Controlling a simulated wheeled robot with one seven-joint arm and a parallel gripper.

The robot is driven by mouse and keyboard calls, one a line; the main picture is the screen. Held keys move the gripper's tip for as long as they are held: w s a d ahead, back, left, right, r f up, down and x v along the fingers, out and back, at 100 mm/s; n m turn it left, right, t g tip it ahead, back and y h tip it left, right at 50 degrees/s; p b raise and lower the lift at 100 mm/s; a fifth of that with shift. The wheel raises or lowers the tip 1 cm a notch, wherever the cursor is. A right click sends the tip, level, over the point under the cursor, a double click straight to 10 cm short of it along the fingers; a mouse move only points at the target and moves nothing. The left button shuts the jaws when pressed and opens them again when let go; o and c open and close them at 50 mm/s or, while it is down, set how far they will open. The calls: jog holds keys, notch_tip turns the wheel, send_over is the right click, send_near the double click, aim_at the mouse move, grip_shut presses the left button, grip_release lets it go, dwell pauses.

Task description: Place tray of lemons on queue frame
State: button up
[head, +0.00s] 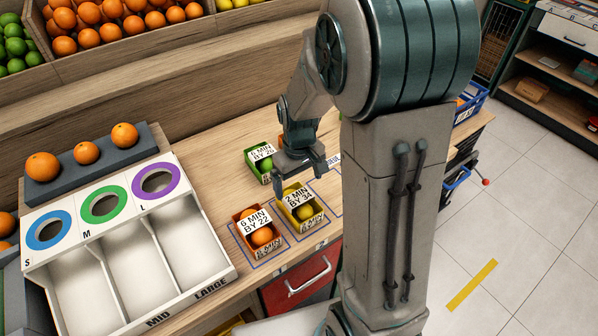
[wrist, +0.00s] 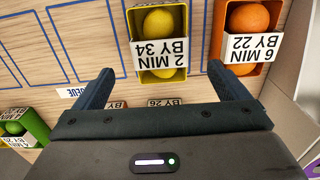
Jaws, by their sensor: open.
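The yellow tray of lemons (head: 303,222) stands on the wooden counter, with a white card reading "2 MIN BY 34". It also shows in the wrist view (wrist: 157,76). Blue outline lines run beside it, and it appears to stand inside one outlined frame. Empty blue frames (wrist: 83,30) lie beside it in the wrist view, near a "QUEUE" label (wrist: 80,92). My gripper (head: 302,176) is open and empty, just behind the yellow tray. In the wrist view, the tray lies beyond the spread fingers (wrist: 160,72), and I see no contact.
An orange tray (head: 258,243) stands in the frame beside the yellow one. A green tray (head: 262,172) is behind my gripper, and another tray is mostly hidden there. A white sorting box (head: 165,225) stands at left. A red drawer (head: 300,284) is below the counter.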

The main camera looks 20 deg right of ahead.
aim_at(299, 198)
notch_tip(299, 198, up, 2)
jog(key=shift+r, duration=0.15)
jog(key=s+r+m+t, duration=0.3)
jog(key=s+r, duration=0.8)
jog(key=s, duration=0.3)
jog(key=shift+s+r+m+t, duration=0.25)
jog(key=shift+r+m+t, duration=0.05)
